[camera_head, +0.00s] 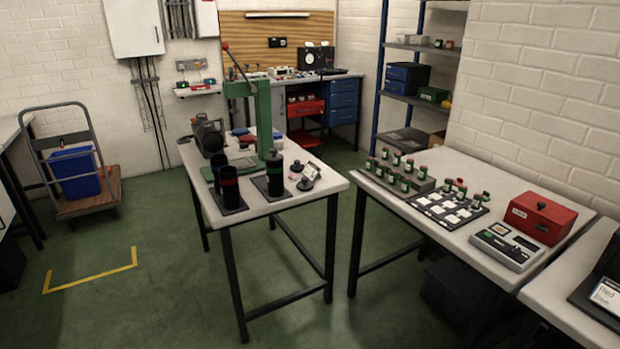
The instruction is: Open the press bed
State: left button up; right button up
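A green press (263,115) stands on the white table (325,177) in the middle of the view. Its column is upright, and a lever with a red knob (225,46) rises at its upper left. A green plate (207,173) lies at its foot and may be the bed; I cannot tell whether it is open or closed. Two black cylinders stand on dark mats in front, one with a red band (228,187) and one with a green band (274,172). Neither of my grippers is in view.
A grey machine (208,136) sits behind the cylinders. A right-hand table holds several small jars (405,184), a red box (536,217) and a device (506,245). A trolley (85,190) with a blue bin stands left. The green floor in front is clear.

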aim_at(244, 163)
jog(key=i+j+z, duration=0.15)
jog(key=j, duration=0.6)
jog(key=j+z, duration=0.2)
jog(key=j, duration=0.5)
jog(key=j+z, duration=0.15)
jog(key=j, duration=0.6)
jog(key=j+z, duration=0.15)
jog(key=j, duration=0.6)
jog(key=j+z, duration=0.2)
jog(key=j, duration=0.55)
jog(key=k+j+z, duration=0.15)
jog(key=j, duration=0.6)
